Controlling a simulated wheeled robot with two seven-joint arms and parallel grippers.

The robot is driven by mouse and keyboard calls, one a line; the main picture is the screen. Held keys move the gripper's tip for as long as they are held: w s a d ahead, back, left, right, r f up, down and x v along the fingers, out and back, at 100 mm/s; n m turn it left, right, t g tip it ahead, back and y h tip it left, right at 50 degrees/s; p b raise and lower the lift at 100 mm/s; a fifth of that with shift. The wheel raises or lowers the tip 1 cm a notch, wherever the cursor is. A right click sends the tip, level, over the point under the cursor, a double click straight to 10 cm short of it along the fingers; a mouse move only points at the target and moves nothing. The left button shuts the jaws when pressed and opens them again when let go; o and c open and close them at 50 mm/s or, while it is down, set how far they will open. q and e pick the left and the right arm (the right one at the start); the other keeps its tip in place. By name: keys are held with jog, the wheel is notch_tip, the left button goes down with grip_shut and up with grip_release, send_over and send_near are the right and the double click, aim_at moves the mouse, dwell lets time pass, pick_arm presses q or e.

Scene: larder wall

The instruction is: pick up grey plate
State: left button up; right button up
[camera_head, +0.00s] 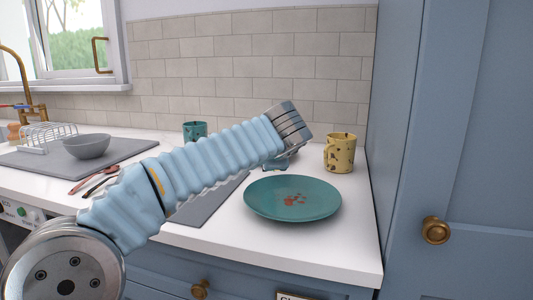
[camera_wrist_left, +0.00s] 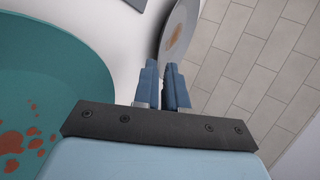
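The grey plate (camera_wrist_left: 181,32), round with a brown stain, shows in the left wrist view at the top middle, seen at a steep slant. Its near rim lies between the blue fingertips of my left gripper (camera_wrist_left: 162,72). The fingers are close together, with only a narrow gap, and look shut on the rim. In the head view my left arm reaches across the counter, with its gripper (camera_head: 283,160) mostly hidden behind the wrist. I cannot make out the grey plate there. Whether it touches the counter is unclear. My right gripper is not in view.
A teal plate (camera_head: 280,190) with red stains lies on the white counter, close to my left gripper. A yellow mug (camera_head: 340,152) and teal mug (camera_head: 194,131) stand behind. A grey bowl (camera_head: 87,146) and cutlery (camera_head: 96,181) are left. A blue cabinet (camera_head: 455,120) bounds the right.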

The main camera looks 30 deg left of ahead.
pick_arm(q)
jog(key=p+x, duration=0.1)
jog(key=x, duration=0.8)
jog(key=shift+w, duration=0.15)
grip_shut()
jog(key=shift+d+r, duration=0.1)
jog(key=shift+r, duration=0.05)
